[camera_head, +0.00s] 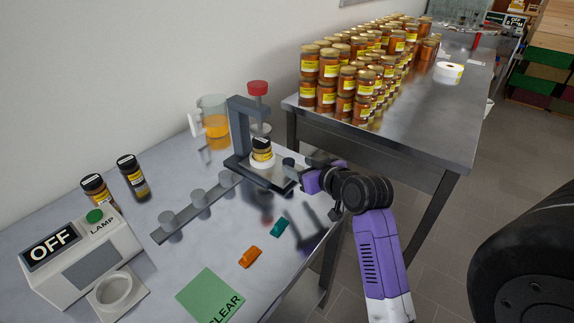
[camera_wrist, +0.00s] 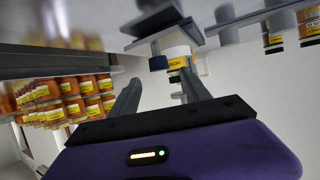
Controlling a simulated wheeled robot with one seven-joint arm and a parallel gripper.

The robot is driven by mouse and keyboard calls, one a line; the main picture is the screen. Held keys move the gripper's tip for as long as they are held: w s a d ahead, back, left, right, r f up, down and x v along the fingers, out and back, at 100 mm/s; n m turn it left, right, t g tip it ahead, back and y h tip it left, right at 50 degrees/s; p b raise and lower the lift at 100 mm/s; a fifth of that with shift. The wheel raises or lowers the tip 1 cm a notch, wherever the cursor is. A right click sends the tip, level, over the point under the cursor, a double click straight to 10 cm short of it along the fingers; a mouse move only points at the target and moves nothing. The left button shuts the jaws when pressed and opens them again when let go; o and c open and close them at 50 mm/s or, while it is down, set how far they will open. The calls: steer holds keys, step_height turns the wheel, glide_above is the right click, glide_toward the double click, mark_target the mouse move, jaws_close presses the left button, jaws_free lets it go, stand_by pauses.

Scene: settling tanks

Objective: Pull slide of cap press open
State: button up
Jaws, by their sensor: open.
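The cap press (camera_head: 240,125) is a dark grey frame with a red knob (camera_head: 258,88) on top, standing on the bench. Its slide (camera_head: 262,179) is a low plate in the base. My gripper (camera_head: 297,169) is open beside this handle. In the wrist view its fingers (camera_wrist: 162,88) stand apart, with the handle beyond their tips; contact cannot be told.
A grey rail with round posts (camera_head: 198,197), an orange clip (camera_head: 250,257), a teal clip (camera_head: 279,227) and a green mat (camera_head: 207,297) lie on the bench. A lamp box (camera_head: 85,255) reads OFF. A jug (camera_head: 214,122) stands behind. Honey jars (camera_head: 365,85) fill the far table.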

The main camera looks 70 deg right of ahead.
mark_target(290, 162)
steer(key=x, duration=0.7)
steer(key=shift+r, duration=0.1)
steer(key=shift+c, duration=0.2)
jaws_close()
steer(key=shift+s, duration=0.1)
stand_by(1.0)
